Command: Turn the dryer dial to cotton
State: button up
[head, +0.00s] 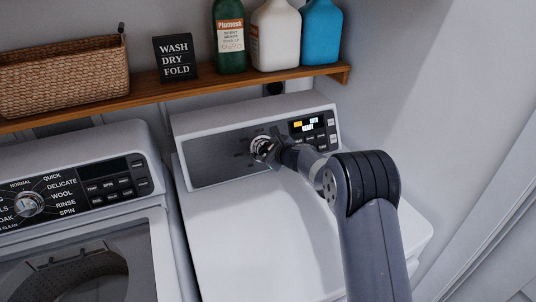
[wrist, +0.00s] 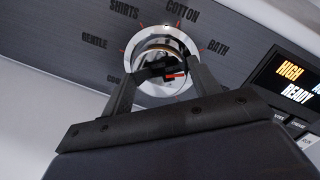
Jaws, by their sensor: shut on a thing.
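The dryer dial (wrist: 164,45) is a round chrome knob on the dryer's dark control panel (head: 212,160). It also shows in the head view (head: 259,147), partly behind my gripper. Around it the wrist view shows the labels SHIRTS, COTTON (wrist: 182,13), BATH, GENTLE and one cut off by a finger. A small bright mark sits at the dial's top rim, below the gap between SHIRTS and COTTON and nearer COTTON. A short red mark shows between the fingers. My gripper (wrist: 166,72) is shut on the dial, one finger on each side. The fingers hide its lower part.
A lit display (wrist: 293,75) reading HIGH and READY, with buttons, is right of the dial. The washer (head: 75,205) with its own dial (head: 29,204) stands left. A wooden shelf (head: 150,92) above holds a basket (head: 62,77), a sign (head: 175,58) and bottles (head: 275,32).

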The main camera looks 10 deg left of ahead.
jog(key=n+b, duration=0.2)
jog(key=n, duration=0.4)
jog(key=shift+n+g, duration=0.3)
jog(key=shift+g, duration=0.1)
jog(key=n+h+b, duration=0.1)
jog(key=n+b, duration=0.1)
jog(key=n, duration=0.3)
jog(key=shift+a+n+b, duration=0.1)
jog(key=shift+n+b, duration=0.2)
jog(key=shift+n, duration=0.1)
jog(key=o, duration=1)
jog(key=shift+r, duration=0.1)
jog(key=b+v, duration=0.2)
jog(key=v, duration=0.8)
jog(key=shift+s+r+b, duration=0.2)
jog(key=shift+r+b, duration=0.15)
